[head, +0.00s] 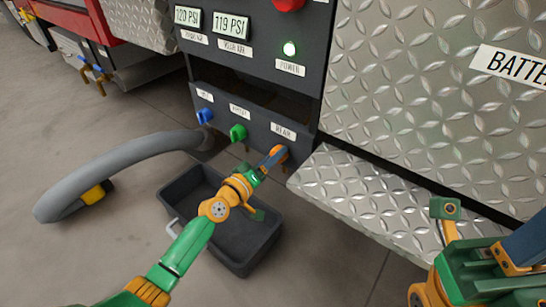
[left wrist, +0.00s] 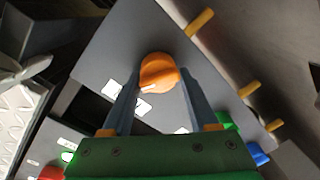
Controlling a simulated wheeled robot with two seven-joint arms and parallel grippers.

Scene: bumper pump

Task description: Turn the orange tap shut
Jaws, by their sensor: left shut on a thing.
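The orange tap (head: 279,152) sits at the lower right of the dark pump panel, under the label REAR. In the left wrist view, its round orange knob (left wrist: 158,74) with a small white mark is between the fingertips. My left gripper (head: 271,159) reaches up from the lower left and is shut on this knob, one finger on each side. The fingers hide part of the tap in the head view. My right arm shows at the lower right of the head view, but its fingers cannot be made out.
A green tap (head: 238,133) and a blue tap (head: 205,117) are left of the orange one. A black tub (head: 181,196) lies below my left arm. A grey hose (head: 120,167) curves at left. A metal tread-plate step (head: 365,195) juts out at right.

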